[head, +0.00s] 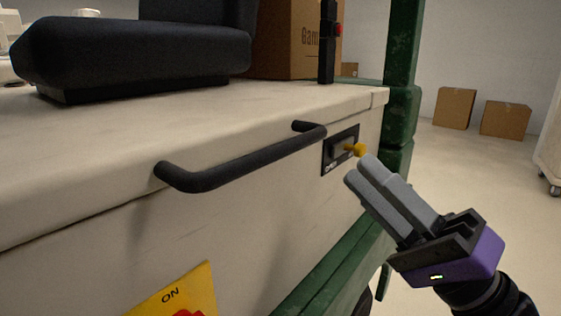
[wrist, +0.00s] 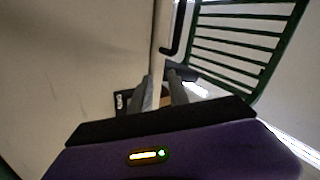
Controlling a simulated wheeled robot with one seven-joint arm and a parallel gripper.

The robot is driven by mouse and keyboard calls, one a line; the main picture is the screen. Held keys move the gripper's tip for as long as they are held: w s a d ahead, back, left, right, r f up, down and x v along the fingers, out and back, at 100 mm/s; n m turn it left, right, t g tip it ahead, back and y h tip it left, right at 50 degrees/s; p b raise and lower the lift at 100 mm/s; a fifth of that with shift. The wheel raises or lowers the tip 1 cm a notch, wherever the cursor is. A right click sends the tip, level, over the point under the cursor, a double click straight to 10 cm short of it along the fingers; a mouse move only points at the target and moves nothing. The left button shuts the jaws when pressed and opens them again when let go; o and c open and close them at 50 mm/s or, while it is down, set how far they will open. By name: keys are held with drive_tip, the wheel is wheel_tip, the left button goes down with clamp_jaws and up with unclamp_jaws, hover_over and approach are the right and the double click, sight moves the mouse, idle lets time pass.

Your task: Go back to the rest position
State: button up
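My gripper (head: 360,168) is at the right of the head view, its two grey fingers pointing up and left toward the cart's front. In the wrist view the fingers (wrist: 162,82) stand a little apart with a narrow gap and nothing clearly held between them. A small dark latch panel (head: 340,150) with a yellow knob (head: 360,150) is on the cart's front, just beyond the fingertips. I cannot tell whether a finger touches the knob. The dark panel also shows beside the fingers in the wrist view (wrist: 121,102).
The cream cart cover (head: 100,135) carries a black bar handle (head: 240,165) left of my gripper. Green frame posts (head: 400,115) stand close behind the fingers. Boxes (head: 455,107) lie on the far floor. Open floor (head: 470,170) lies to the right.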

drive_tip(key=w+d+f+m+t+h, duration=0.3)
drive_tip(key=d+f+m+t+h, duration=0.25)
drive_tip(key=f+h, duration=0.45)
drive_tip(key=s+d+f+h, duration=0.6)
drive_tip(key=f+h, duration=0.4)
drive_tip(key=f, duration=0.1)
drive_tip(key=s+a+f+n+g+y+p, duration=0.1)
drive_tip(key=s+a+f+n+g, duration=0.15)
drive_tip(key=s+f+n, duration=0.75)
drive_tip(key=s+a+f+m+g+p, duration=0.1)
drive_tip(key=s+f+g, duration=0.25)
drive_tip(key=s, duration=1.35)
wheel_tip(320, 180, up, 38)
drive_tip(key=p, duration=3.8)
drive_tip(key=shift+s+g, duration=0.15)
drive_tip(key=shift+g, duration=0.3)
drive_tip(key=shift+n, duration=0.25)
drive_tip(key=shift+c, duration=0.4)
